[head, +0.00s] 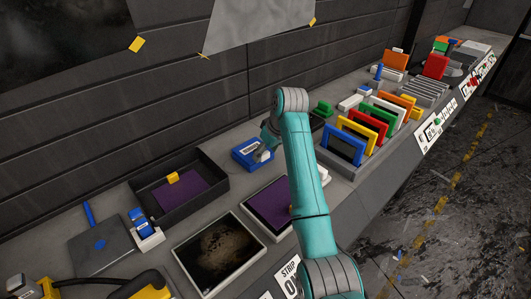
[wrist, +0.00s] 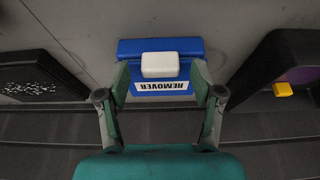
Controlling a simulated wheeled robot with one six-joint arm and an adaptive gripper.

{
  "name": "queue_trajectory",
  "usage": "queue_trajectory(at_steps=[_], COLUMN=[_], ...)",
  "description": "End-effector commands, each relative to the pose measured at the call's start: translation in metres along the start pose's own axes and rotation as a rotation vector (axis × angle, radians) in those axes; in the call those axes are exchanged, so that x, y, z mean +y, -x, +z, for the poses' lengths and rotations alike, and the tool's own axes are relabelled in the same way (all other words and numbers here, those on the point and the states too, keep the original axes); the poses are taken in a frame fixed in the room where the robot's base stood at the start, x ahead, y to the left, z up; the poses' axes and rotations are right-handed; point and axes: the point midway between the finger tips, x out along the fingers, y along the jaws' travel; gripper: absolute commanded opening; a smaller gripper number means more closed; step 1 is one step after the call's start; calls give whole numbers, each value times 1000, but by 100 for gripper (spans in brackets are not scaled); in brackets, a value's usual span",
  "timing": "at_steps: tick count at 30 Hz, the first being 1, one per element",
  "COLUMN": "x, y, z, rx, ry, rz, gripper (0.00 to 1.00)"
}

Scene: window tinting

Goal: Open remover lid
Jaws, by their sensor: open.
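The remover box (head: 243,155) is blue and stands on the bench by the wall in the head view, beside the black tray. In the wrist view the blue box (wrist: 125,47) has a white block-like handle (wrist: 158,64) on top and an upside-down REMOVER label. Its lid looks closed. My gripper (wrist: 160,82) is open, its two fingers on either side of the box's label and handle. The handle lies between or just beyond the fingertips; no contact is visible. In the head view my arm partly hides the gripper.
A black tray (head: 150,214) with a purple sheet and yellow handle stands left of the box. A dark stained panel (head: 215,252) and a purple panel (head: 266,206) lie in front. Colored frames (head: 346,147) stand in a rack to the right. The wall is close behind.

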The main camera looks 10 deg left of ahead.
Motion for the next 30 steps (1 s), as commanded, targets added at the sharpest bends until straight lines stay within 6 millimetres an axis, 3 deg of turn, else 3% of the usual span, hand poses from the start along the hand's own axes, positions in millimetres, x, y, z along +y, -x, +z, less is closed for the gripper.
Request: queue_trajectory(at_steps=[13, 21, 30], x=[0, 0, -4], y=[-10, -10, -10], z=[0, 0, -6], rx=[0, 0, 1], ry=[0, 0, 0], rz=[0, 0, 0], gripper=[67, 0, 0])
